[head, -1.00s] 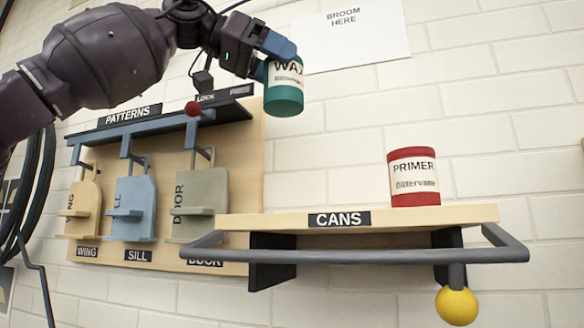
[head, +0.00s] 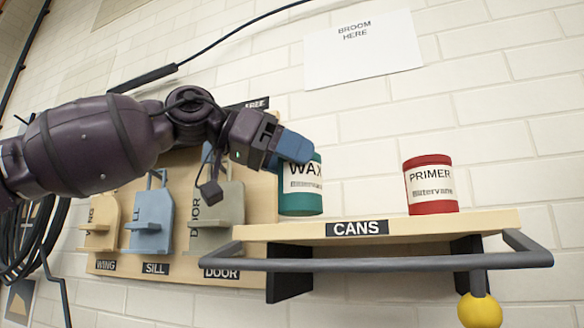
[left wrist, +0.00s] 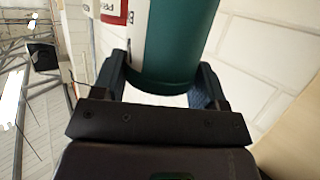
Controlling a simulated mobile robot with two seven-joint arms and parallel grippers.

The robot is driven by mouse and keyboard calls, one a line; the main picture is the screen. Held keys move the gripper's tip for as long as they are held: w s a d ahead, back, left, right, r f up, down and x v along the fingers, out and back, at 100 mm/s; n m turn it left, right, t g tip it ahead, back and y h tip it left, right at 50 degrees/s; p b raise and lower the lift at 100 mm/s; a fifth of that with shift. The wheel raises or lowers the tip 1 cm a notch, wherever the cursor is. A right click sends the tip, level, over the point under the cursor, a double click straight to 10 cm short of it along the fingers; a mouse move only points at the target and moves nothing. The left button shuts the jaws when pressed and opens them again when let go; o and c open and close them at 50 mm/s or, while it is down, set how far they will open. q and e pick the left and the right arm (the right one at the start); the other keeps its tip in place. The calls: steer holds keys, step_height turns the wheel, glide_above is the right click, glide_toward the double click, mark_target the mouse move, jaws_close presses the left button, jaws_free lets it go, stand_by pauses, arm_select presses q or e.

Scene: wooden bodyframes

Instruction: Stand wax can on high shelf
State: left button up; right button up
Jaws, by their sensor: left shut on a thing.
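The wax can (head: 302,196) is teal with a white label reading WAX. My left gripper (head: 290,148) is shut on the can near its top, and the can hangs upright. In the head view its bottom shows just above the left part of the CANS shelf (head: 470,221); I cannot tell whether it touches the board. In the left wrist view the can (left wrist: 178,45) sits between the two blue fingers (left wrist: 160,85). My right gripper is not in view.
A red primer can (head: 431,186) stands on the right part of the shelf. A grey rail (head: 400,264) runs along the shelf front, with a yellow ball (head: 480,310) below. A pattern board (head: 262,190) with hanging patterns is at the left. The shelf middle is clear.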

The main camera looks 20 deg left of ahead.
arm_select(q)
steer(key=shift+f, duration=0.75)
steer(key=shift+f, duration=0.2)
steer(key=o, duration=1.1)
steer(key=shift+r, duration=0.1)
